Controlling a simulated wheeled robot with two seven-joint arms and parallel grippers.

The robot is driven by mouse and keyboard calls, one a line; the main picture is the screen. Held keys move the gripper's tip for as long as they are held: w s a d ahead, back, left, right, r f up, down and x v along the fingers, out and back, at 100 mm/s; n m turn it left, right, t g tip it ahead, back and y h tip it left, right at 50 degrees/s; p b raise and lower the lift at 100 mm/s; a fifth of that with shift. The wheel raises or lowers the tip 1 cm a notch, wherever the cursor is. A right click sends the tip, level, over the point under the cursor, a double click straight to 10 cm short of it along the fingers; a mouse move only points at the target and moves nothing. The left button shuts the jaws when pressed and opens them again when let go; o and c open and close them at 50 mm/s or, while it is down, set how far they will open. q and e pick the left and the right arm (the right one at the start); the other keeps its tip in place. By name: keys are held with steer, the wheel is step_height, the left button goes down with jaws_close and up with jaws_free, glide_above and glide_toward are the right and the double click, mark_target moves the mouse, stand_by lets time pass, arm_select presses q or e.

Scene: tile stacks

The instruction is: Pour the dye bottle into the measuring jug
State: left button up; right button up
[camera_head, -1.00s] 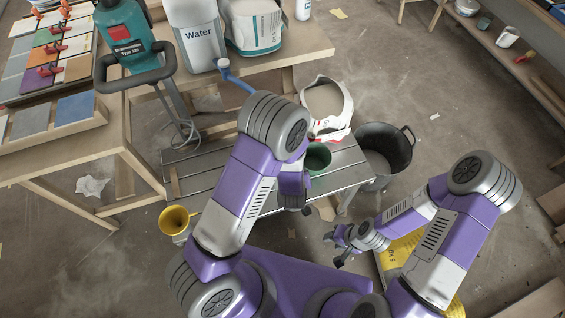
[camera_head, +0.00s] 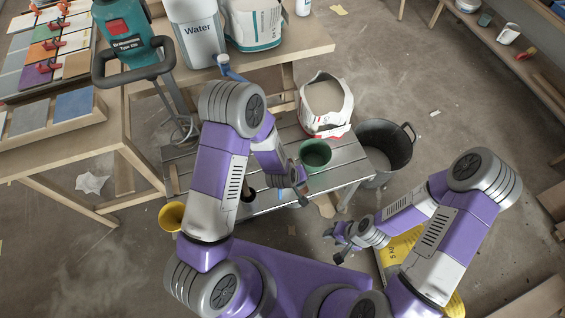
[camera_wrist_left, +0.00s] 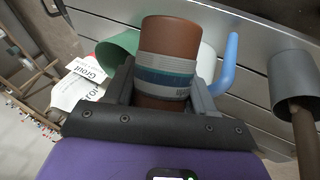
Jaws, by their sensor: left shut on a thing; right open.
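In the left wrist view a brown dye bottle (camera_wrist_left: 167,38) with a grey and blue banded label sits between the fingers of my left gripper (camera_wrist_left: 163,92), which is shut on it. Behind it is a pale jug with a blue handle (camera_wrist_left: 230,62), partly hidden by the bottle; I take it for the measuring jug. In the head view my left gripper (camera_head: 301,190) is over the front of the low metal bench, and I cannot make out the bottle or jug there. My right gripper (camera_head: 341,242) is open and empty, in front of the bench.
The slatted bench (camera_head: 345,172) carries a green pot (camera_head: 315,153) and an open white bag (camera_head: 325,103). A dark bucket (camera_head: 384,150) stands at its right. In the wrist view a grey cylinder with a wooden handle (camera_wrist_left: 293,85) is right of the jug. A yellow cup (camera_head: 172,216) is at left.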

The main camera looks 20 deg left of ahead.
arm_select(q)
steer(key=shift+f, duration=0.25)
steer(key=shift+s+d+f+n+g+h, duration=0.15)
steer(key=shift+f+n+g+h, duration=0.1)
steer(key=shift+g+h, duration=0.35)
steer(key=shift+s+d+f+n+g+h, duration=0.15)
steer(key=shift+f+n+g+h, duration=0.1)
steer(key=shift+g+h, duration=0.3)
stand_by(0.9)
steer(key=shift+w+a+r+g+h, duration=0.3)
steer(key=shift+r+g+h, duration=0.25)
steer(key=shift+r+h, duration=0.1)
stand_by(0.5)
steer(key=shift+r+n+g+h, duration=0.4)
steer(key=shift+r+g+h, duration=0.2)
steer(key=shift+h, duration=0.1)
stand_by(0.6)
steer(key=shift+r+n+g+h, duration=0.3)
steer(key=shift+r+g+h, duration=0.4)
steer(key=shift+r+h, duration=0.15)
stand_by(2.4)
